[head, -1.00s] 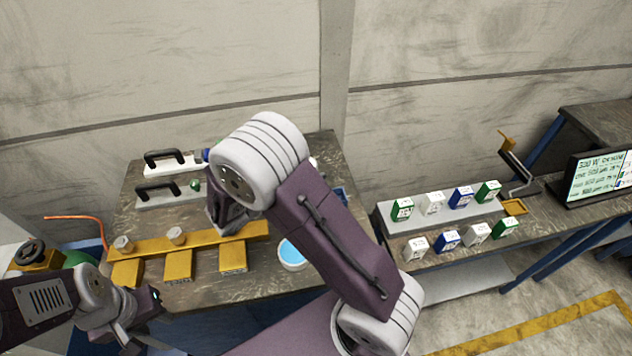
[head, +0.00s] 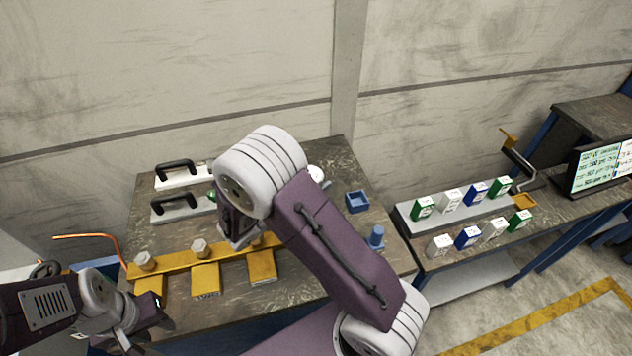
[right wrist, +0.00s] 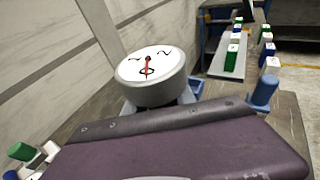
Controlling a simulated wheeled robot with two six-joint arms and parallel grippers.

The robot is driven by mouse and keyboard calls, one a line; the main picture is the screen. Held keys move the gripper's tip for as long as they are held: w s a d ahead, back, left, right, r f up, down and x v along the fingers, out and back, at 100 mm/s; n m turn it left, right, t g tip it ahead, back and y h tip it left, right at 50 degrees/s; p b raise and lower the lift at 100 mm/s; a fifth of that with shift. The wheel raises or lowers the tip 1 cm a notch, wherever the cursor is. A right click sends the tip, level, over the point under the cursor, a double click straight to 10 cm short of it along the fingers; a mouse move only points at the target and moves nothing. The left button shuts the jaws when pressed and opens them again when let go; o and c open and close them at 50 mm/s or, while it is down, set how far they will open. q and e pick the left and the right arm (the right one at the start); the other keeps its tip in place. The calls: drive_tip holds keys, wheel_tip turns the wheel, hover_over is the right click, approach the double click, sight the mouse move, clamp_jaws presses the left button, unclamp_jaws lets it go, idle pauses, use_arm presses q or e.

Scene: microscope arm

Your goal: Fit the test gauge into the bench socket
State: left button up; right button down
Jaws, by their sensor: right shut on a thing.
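The test gauge (right wrist: 150,68), a round grey body with a white dial and red needle, fills the middle of the right wrist view. My right gripper (right wrist: 160,103) is shut on it, its fingers mostly hidden below the dial. In the head view a piece of white dial (head: 316,175) shows past my right arm, which hides the right gripper. I cannot tell for sure which thing is the bench socket; a blue upright stub (head: 376,237) stands at the bench's right side. My left gripper (head: 148,322) is low at the left, apart from the bench things; its jaw opening is unclear.
A yellow bar (head: 175,262) with hex bolts lies along the bench front. Two plates with black handles (head: 177,172) lie behind it. A blue open box (head: 357,201) sits back right. A side bench holds several small cartons (head: 450,201) and a screen (head: 598,172).

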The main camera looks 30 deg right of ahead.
wheel_tip(320, 180, down, 5)
drive_tip(key=b, duration=0.3)
drive_tip(key=shift+p, duration=0.3)
idle(1.4)
drive_tip(key=shift+f+b, duration=1.55)
drive_tip(key=shift+f, duration=0.5)
drive_tip(key=c, duration=0.9)
unclamp_jaws()
drive_tip(key=shift+c, duration=0.2)
drive_tip(key=v, duration=0.9)
